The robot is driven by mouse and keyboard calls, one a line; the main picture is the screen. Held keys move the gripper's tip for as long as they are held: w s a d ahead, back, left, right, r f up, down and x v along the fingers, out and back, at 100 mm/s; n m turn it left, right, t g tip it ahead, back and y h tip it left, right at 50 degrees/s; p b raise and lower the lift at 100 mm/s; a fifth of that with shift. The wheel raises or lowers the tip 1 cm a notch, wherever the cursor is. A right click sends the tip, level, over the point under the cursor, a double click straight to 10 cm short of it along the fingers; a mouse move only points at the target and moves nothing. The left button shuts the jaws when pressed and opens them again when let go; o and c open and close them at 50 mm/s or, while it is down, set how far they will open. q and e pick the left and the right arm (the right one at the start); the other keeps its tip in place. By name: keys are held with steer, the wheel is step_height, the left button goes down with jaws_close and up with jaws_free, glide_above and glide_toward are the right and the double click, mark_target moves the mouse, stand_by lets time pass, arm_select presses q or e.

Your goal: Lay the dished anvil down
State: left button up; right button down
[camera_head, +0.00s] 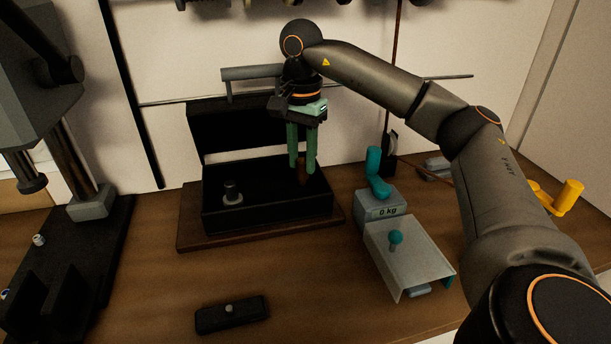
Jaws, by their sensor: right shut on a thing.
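My right gripper (302,165) reaches down from above with green fingers into the right part of an open black case (270,219). It is shut on a small brown piece (301,180), mostly hidden between and behind the fingers. I cannot tell whether this piece is the dished anvil or whether it touches the case floor. A small silver piece with a dark top (232,192) stands upright in the left part of the case. My left gripper is not in view.
The case stands on a brown board (188,240), its lid (236,125) raised behind. A black block (232,316) lies in front. A dark press (88,204) stands at left. Table between is clear.

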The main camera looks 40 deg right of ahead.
mark_target(306, 175)
steer(key=shift+w+d+f, duration=0.15)
steer(key=shift+d+f, duration=0.2)
steer(key=shift+f, duration=0.55)
steer(key=shift+w+d+f, duration=0.15)
steer(key=shift+d+f, duration=0.15)
steer(key=shift+f, duration=0.65)
steer(key=shift+w+d+f, duration=0.15)
steer(key=shift+d+f, duration=0.2)
steer(key=shift+f, duration=0.55)
steer(key=shift+f, duration=0.2)
steer(key=c, duration=0.6)
jaws_free()
steer(key=shift+r, duration=0.1)
step_height(306, 175, up, 8)
